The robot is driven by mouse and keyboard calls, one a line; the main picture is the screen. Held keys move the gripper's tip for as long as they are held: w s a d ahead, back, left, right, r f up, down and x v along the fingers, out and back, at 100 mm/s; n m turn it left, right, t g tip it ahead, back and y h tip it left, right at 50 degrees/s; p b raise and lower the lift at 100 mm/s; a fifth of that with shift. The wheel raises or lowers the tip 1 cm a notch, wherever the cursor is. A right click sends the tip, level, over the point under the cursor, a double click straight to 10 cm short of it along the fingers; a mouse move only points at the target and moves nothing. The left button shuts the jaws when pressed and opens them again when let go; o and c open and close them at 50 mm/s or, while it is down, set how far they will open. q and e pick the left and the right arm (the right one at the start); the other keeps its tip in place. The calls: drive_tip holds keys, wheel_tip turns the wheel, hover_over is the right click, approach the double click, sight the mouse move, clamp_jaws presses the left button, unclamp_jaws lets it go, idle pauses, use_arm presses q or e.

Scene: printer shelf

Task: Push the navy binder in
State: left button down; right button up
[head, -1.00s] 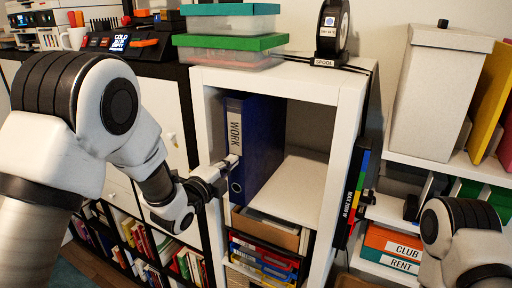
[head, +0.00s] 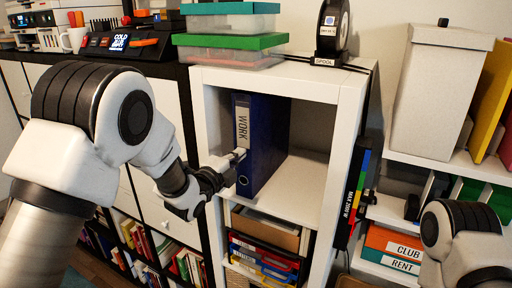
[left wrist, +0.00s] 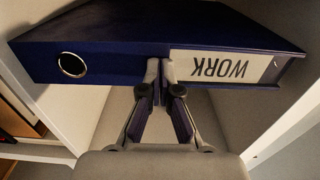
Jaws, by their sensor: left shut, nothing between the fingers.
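The navy binder (head: 262,146) stands upright in the upper compartment of the white shelf (head: 342,130), its spine with a WORK label facing out. My left gripper (head: 239,154) is shut and empty, its fingertips at the binder's spine. In the left wrist view the shut fingertips (left wrist: 160,66) meet the spine at the lower end of the WORK label (left wrist: 215,66), beside the ring hole (left wrist: 72,64). They look to be touching it. The right gripper is not in view; only part of my right arm shows at the right edge.
The compartment floor (head: 296,190) right of the binder is bare. Below it are a brown box (head: 266,232) and several coloured folders (head: 262,258). Lidded boxes (head: 228,50) and a spool (head: 330,35) stand on top of the shelf.

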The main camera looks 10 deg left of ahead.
use_arm(q)
drive_tip(key=b+v, duration=0.4)
drive_tip(key=v, duration=0.8)
idle(0.4)
